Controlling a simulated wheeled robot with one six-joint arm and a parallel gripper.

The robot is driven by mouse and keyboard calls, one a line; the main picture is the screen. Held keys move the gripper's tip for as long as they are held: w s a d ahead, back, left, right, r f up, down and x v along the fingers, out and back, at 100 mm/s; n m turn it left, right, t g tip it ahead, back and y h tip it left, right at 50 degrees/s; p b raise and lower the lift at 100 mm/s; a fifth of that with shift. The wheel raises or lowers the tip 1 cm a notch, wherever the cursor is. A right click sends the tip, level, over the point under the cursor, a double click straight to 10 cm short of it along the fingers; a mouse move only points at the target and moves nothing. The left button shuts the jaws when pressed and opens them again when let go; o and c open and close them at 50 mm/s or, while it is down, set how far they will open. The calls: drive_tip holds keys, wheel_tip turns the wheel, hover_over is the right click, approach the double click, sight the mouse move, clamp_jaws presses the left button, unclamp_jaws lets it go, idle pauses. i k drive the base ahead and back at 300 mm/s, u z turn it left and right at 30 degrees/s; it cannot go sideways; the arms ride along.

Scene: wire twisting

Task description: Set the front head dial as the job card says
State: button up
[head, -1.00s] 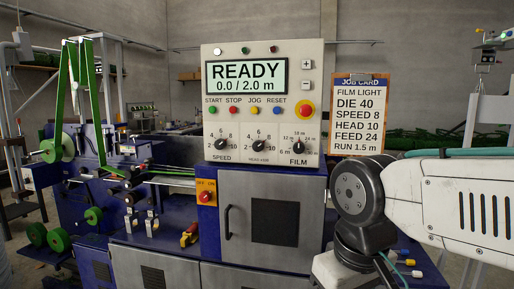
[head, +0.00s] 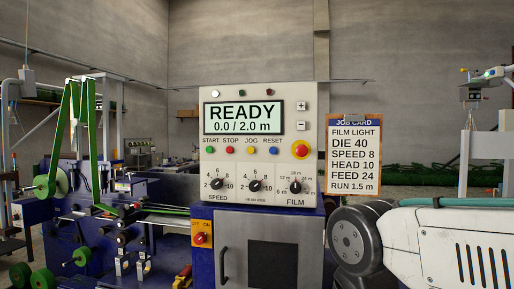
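The control panel (head: 235,165) faces me in the middle of the view. Its screen (head: 243,117) reads READY and 0.0 / 2.0 m. A row of three black dials sits low on it: a left dial (head: 217,184) labelled SPEED, a middle dial (head: 255,185) whose small label seems to begin with HEAD, and a right dial (head: 296,186) labelled FILM. Their exact settings are too small to read surely. The job card (head: 354,160) reads FILM LIGHT, DIE 40, SPEED 8, HEAD 10, FEED 24, RUN 1.5 m. My gripper is out of view; only my white arm shows at lower right.
Below the panel are a red switch on a yellow plate (head: 201,234) and a grey cabinet door (head: 270,255) with a handle. A red stop button (head: 300,150) sits on the panel's right. Green reels and bands (head: 75,140) stand at left.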

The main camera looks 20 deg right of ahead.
sight(255, 185)
drive_tip(key=u, duration=1.1)
drive_tip(key=i, duration=0.8)
drive_tip(key=z, duration=2.25)
